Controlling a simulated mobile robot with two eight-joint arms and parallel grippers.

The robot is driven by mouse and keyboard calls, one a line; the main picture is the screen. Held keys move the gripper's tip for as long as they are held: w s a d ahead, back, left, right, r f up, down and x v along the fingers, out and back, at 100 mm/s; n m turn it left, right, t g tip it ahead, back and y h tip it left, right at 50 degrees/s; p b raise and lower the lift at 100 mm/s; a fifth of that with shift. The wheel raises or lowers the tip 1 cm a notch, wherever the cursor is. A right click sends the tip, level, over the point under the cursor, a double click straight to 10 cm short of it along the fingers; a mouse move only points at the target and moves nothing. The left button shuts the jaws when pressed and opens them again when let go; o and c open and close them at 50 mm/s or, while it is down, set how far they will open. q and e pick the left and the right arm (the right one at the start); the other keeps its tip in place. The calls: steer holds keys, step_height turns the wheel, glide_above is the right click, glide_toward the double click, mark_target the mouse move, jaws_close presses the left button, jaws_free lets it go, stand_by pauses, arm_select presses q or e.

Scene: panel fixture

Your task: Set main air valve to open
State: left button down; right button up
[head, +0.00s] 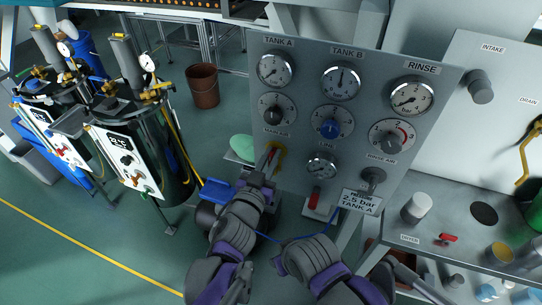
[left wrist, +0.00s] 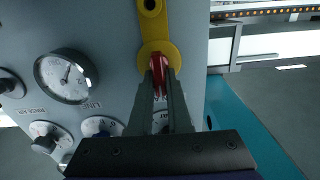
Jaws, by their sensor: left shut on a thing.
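The main air valve has a red handle (head: 273,155) on a yellow plate (head: 280,158), below the "MAIN AIR" label on the grey panel (head: 300,110). My left gripper (head: 268,167) is shut on the red handle. In the left wrist view the red handle (left wrist: 158,66) sits between the fingertips, in front of the round end of the yellow plate (left wrist: 154,28). The fingers hide part of the handle. My right arm shows at the bottom of the head view, but I cannot make out its gripper.
Gauges and knobs, including a blue knob (head: 329,129), surround the valve. A second red handle (head: 315,197) hangs below the line gauge (head: 321,166). A sign (head: 361,202) reads 2.5 bar, tank A. A blue bin (head: 217,192) stands left of my left arm.

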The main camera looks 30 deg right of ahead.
arm_select(q)
steer(key=shift+m, duration=0.3)
steer(key=m, duration=0.3)
steer(key=shift+s+d+m, duration=0.15)
steer(key=shift+s+m, duration=0.05)
steer(key=shift+m, duration=0.1)
steer(key=shift+s+d+f+m+p, duration=0.15)
steer(key=shift+m+p, duration=0.25)
steer(key=shift+m, duration=1.8)
steer(key=shift+f+m+p, duration=0.3)
steer(key=shift+m+p, duration=0.1)
steer(key=shift+m, duration=1.8)
steer(key=shift+s+d+f+m+p, duration=0.15)
steer(key=shift+m+p, duration=0.25)
steer(key=shift+m, duration=1.8)
steer(key=shift+a, duration=0.1)
steer(key=c, duration=0.9)
jaws_free()
